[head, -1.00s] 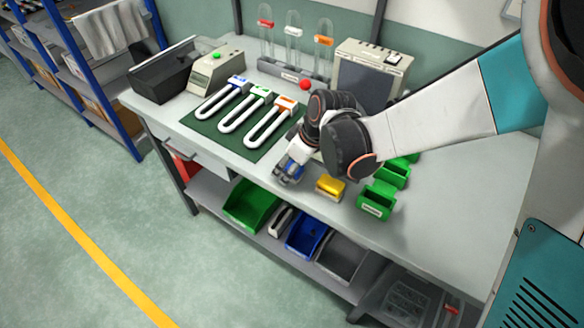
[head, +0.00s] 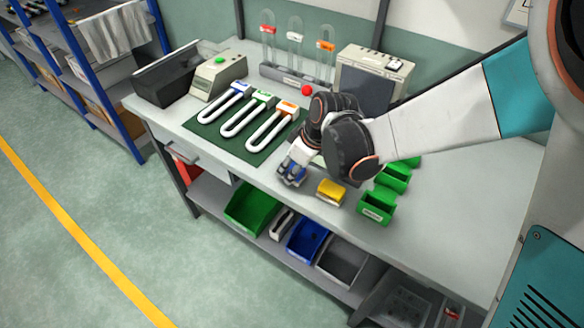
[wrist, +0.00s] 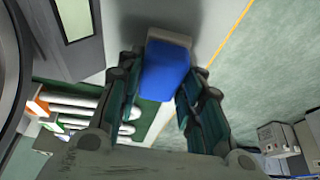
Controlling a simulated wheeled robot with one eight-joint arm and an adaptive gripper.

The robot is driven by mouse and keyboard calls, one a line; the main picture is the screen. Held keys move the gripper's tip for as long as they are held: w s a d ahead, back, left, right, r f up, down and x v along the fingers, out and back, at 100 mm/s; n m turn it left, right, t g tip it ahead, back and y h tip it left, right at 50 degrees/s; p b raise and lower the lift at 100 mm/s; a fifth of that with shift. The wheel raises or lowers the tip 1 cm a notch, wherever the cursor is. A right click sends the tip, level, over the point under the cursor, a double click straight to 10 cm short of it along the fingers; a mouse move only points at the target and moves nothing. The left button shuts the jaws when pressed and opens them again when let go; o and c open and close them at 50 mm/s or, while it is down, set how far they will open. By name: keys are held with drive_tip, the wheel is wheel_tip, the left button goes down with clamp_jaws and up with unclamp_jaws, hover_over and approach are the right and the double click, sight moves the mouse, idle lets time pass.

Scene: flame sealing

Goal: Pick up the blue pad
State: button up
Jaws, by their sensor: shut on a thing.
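The blue pad (wrist: 165,70), a blue block with a pale grey end, sits between the two dark fingers of my gripper (wrist: 157,95) in the wrist view. The fingers are shut on its sides. In the head view my gripper (head: 291,176) is at the front edge of the workbench, just left of the yellow pad (head: 331,192). Only a little blue shows between the fingers there. I cannot tell whether the pad touches the bench top.
A dark green mat (head: 252,155) with several white U-shaped pieces lies to the left. Green bins (head: 376,205) stand to the right. A tube rack (head: 290,80) and a grey instrument (head: 366,80) stand behind. The bench's right part (head: 460,190) is clear.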

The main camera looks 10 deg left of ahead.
wheel_tip(320, 180, up, 19)
drive_tip(key=p, duration=1.2)
drive_tip(key=shift+s+p, duration=0.15)
drive_tip(key=shift+p, duration=0.25)
